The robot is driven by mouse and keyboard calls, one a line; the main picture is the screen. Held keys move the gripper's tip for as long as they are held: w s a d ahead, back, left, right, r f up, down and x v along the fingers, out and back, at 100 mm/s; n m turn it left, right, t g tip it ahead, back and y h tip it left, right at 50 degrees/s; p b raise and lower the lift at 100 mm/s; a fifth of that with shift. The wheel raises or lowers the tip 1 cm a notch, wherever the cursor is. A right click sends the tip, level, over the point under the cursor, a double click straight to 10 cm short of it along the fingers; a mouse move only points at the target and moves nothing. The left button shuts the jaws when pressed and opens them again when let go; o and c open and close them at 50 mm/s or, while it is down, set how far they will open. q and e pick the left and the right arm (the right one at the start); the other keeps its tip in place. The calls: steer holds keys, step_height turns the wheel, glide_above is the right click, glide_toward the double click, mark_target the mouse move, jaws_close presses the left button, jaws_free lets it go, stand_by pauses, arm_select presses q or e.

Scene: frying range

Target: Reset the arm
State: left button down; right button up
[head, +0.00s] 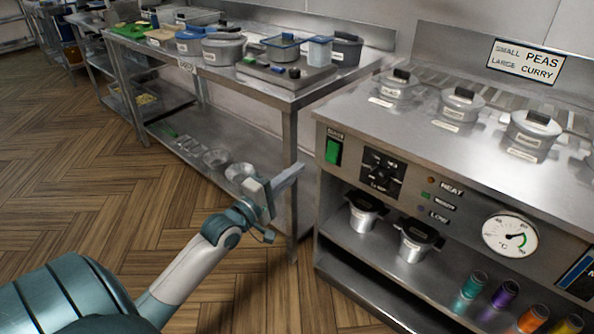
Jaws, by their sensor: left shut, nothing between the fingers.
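My left arm comes in from the lower left over the wooden floor. Its gripper (288,178) is shut and empty, in front of the steel table's near leg and lower shelf, left of the frying range. The fingers point up and to the right. I cannot tell whether it touches the table leg. My right gripper is not in view.
The frying range (340,115) fills the right side, with lidded pots (461,104), a green switch (333,151), a dial gauge (510,234) and several coloured containers (504,293) below. A steel table (297,97) holds pots and boxes. Floor (70,170) at left is clear.

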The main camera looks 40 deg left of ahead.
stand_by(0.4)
